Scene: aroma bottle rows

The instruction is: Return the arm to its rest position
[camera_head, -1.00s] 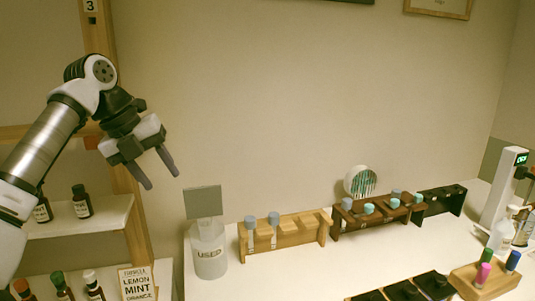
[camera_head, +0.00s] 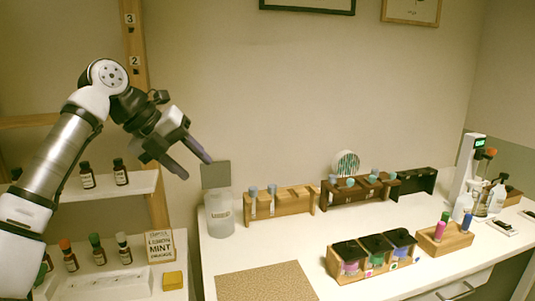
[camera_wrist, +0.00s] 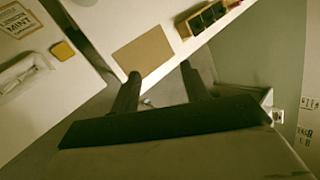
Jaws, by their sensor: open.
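My gripper (camera_head: 197,163) is open and empty in the head view. It hangs in the air at the left, in front of the wall and above the left end of the white table (camera_head: 300,232). Its two dark fingers point down and to the right, near the grey panel over the used jar (camera_head: 219,215). In the wrist view, the spread fingers (camera_wrist: 160,88) also show with nothing between them. The table and its brown mat lie well beyond them.
A shelf (camera_head: 65,204) with several bottles stands left, behind my arm. Wooden racks (camera_head: 280,204) line the table's back. A box of jars (camera_head: 345,268) stands near the front, right of the brown mat (camera_head: 265,283). The air right of my gripper is clear.

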